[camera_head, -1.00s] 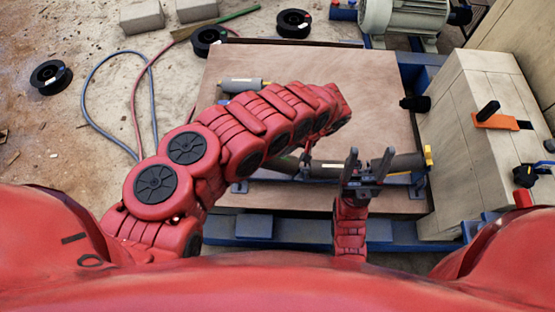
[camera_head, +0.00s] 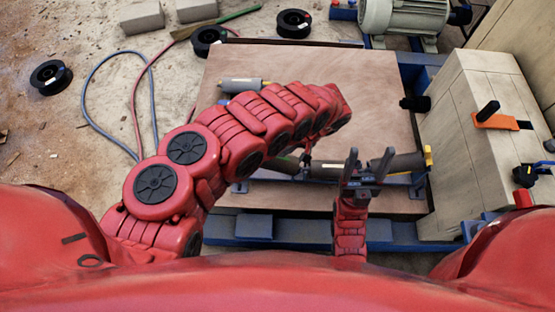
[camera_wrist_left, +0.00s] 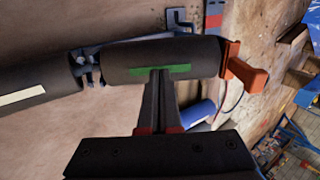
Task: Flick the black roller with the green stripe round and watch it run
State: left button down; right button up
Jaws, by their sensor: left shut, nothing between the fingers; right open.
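The black roller with the green stripe (camera_wrist_left: 190,52) fills the middle of the left wrist view, its green stripe facing me. In the head view it is mostly behind my left arm, with a part showing at the left end of the roller line (camera_head: 281,164). My left gripper (camera_wrist_left: 158,76) is shut and empty, its fingertips at the green stripe; I cannot tell if they touch it. It shows small and dark in the head view (camera_head: 305,160). My right gripper (camera_head: 368,160) is open and empty, over the right part of the roller line.
A roller with a white stripe (camera_wrist_left: 25,94) adjoins at left; an orange end piece (camera_wrist_left: 246,72) is at right. The rollers sit above a wooden board (camera_head: 355,80). A pale block structure (camera_head: 470,150) stands right. A grey roller (camera_head: 240,85) lies at the back.

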pick_arm(q)
jog(key=shift+a+f, duration=0.15)
jog(key=shift+f, duration=0.15)
dwell(0.4)
jog(key=shift+a+f+b, duration=0.15)
jog(key=shift+f+b, duration=0.1)
jog(key=shift+b, duration=0.05)
jog(key=shift+r, duration=0.1)
jog(key=shift+d+r+p, duration=0.25)
jog(key=shift+r+p, duration=0.1)
jog(key=shift+r, duration=0.1)
jog(key=shift+s+r, duration=0.1)
jog(key=shift+r, duration=0.05)
jog(key=s+f+p, duration=0.1)
jog(key=s+p, duration=0.2)
jog(key=s, duration=0.3)
jog(key=shift+a+f, duration=0.3)
